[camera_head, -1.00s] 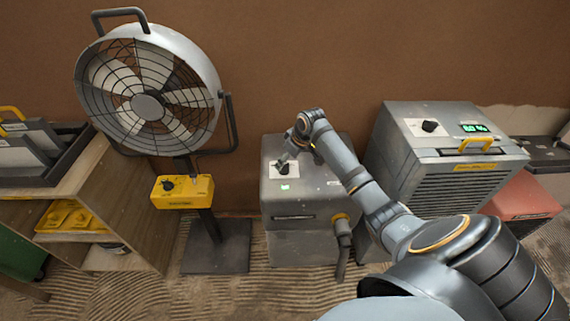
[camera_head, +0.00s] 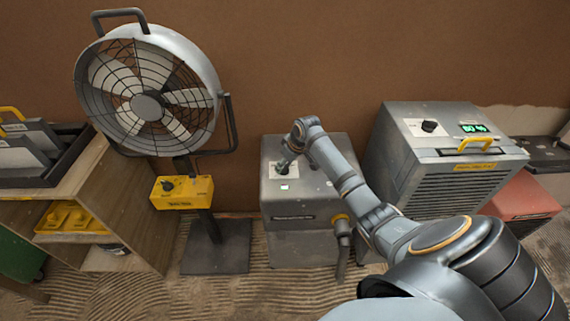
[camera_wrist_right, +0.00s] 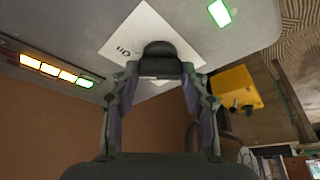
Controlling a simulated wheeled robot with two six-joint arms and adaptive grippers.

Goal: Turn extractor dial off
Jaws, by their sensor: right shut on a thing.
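The extractor seems to be the grey box (camera_head: 318,210) in the middle, against the brown wall. Its black dial (camera_wrist_right: 160,60) sits on a white plate (camera_wrist_right: 123,45) with small lettering that I cannot read clearly. My right gripper (camera_wrist_right: 158,75) is shut on the dial, one finger on each side. In the head view the right gripper (camera_head: 285,164) is at the plate on the box's top, and the dial is mostly hidden. A small lit indicator (camera_head: 284,187) sits near the plate; it looks green in the wrist view (camera_wrist_right: 219,12). My left gripper is not in view.
A fan (camera_head: 147,100) with a yellow control box (camera_head: 182,192) stands to the left. A dehumidifier-like unit (camera_head: 440,150) with its own dial (camera_head: 429,126) and green display stands close on the right. A hose (camera_head: 342,240) hangs at the grey box's front. A wooden shelf (camera_head: 140,215) is far left.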

